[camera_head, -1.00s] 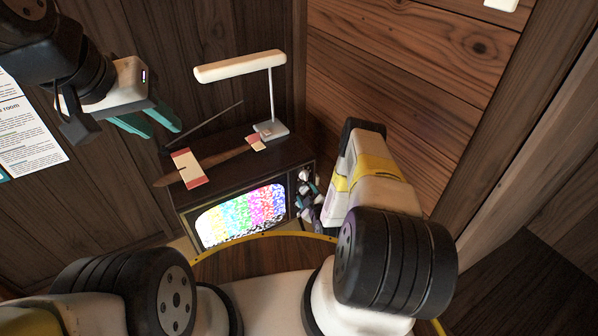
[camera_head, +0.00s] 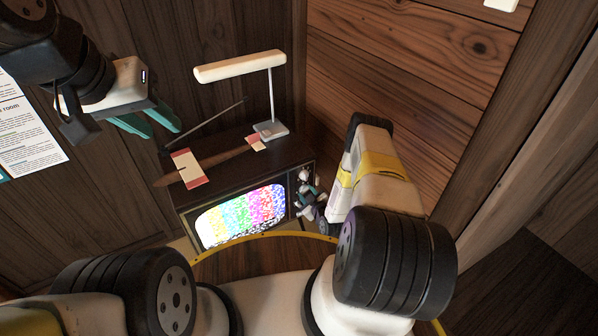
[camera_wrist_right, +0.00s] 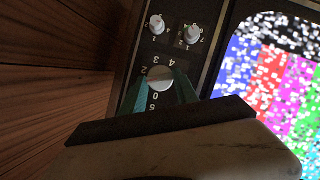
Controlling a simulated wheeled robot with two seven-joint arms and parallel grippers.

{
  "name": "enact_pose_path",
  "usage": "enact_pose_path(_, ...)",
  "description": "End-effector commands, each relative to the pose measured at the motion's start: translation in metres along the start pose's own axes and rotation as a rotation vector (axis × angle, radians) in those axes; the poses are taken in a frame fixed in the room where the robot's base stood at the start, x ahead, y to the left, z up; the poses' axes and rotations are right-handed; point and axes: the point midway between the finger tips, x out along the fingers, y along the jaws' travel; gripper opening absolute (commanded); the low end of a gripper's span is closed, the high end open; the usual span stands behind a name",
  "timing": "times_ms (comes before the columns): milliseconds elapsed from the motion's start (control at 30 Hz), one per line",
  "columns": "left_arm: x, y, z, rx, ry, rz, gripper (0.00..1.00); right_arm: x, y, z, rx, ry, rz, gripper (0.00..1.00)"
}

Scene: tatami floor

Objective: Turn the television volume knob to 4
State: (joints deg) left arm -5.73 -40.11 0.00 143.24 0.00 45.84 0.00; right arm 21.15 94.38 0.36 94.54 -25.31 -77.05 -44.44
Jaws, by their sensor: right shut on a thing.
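The television (camera_head: 186,213) stands in the corner with a lit screen of coloured static. Its dark control panel is at the right of the screen. In the right wrist view the panel holds a round pale volume knob (camera_wrist_right: 160,77) with white digits around it. Two smaller knobs, one on the left (camera_wrist_right: 156,24) and one on the right (camera_wrist_right: 194,34), sit above it in that picture. My right gripper (camera_wrist_right: 160,80) is shut on the volume knob, with a teal finger on each side. In the head view, it also shows at the panel (camera_head: 309,192). My left gripper (camera_head: 152,124) is open and empty, up left of the television.
A white lamp (camera_head: 240,66) stands on the back right of the television top. Wooden walls close in behind and at the right.

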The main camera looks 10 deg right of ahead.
Motion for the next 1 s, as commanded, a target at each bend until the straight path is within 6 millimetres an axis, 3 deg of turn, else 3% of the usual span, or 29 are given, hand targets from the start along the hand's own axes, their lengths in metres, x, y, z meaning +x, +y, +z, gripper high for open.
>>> enact_pose_path(1000,0.0,0.0,0.0,0.0,0.0,0.0,0.36,0.0015,0.01,0.0055,0.884,0.001,-0.366,0.0)
